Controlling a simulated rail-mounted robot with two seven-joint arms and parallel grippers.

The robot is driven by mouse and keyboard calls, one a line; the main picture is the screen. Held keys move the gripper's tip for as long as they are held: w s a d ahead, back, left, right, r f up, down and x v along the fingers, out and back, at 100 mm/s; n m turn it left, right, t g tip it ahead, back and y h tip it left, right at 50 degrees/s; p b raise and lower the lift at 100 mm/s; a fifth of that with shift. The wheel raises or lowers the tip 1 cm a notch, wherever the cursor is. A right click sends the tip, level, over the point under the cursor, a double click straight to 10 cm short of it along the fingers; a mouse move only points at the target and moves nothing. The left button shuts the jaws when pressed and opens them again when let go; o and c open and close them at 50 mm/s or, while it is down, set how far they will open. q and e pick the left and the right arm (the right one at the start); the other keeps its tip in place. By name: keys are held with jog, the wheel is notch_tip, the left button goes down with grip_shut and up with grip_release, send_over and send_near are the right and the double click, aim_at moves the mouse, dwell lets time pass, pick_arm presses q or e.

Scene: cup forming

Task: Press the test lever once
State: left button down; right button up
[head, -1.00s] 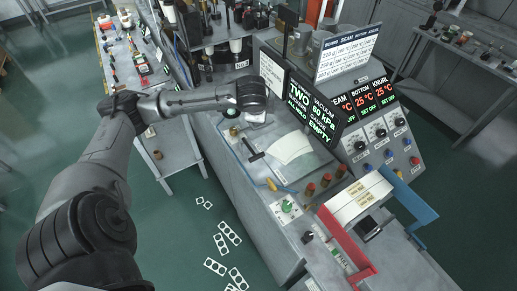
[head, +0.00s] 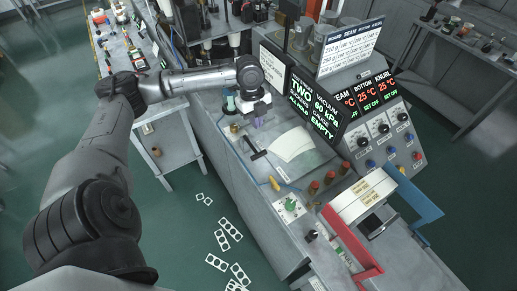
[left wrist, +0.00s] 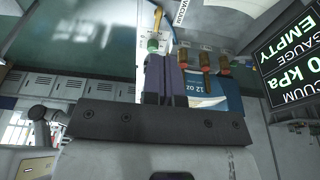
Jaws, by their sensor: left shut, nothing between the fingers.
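My left gripper (head: 258,123) is shut and empty, pointing down above the back left of the grey bench. Its fingers also show close up in the left wrist view (left wrist: 165,80). On the bench just in front of it lies a black T-shaped handle (head: 255,152). A thin bar with an orange end (head: 274,184) lies nearer the front edge. A green knob (head: 291,204) sits on a white plate further along. I cannot read a label that tells which of these is the test lever. The gripper appears apart from all of them. My right gripper is not in view.
A pale curved sheet (head: 292,145) lies beside the T-handle. Several red-brown cylinders (head: 328,178) stand to the right. Red (head: 350,240) and blue (head: 413,205) angled pieces stick up at the front right.

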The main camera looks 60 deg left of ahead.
pick_arm(q)
jog(key=shift+f, duration=0.15)
jog(key=p, duration=0.2)
send_near(259, 155)
jog(key=x, duration=0.6)
jog(key=shift+w+d, duration=0.1)
jog(key=shift+d, duration=0.15)
jog(key=shift+a+f, duration=0.15)
jog(key=shift+f, duration=0.45)
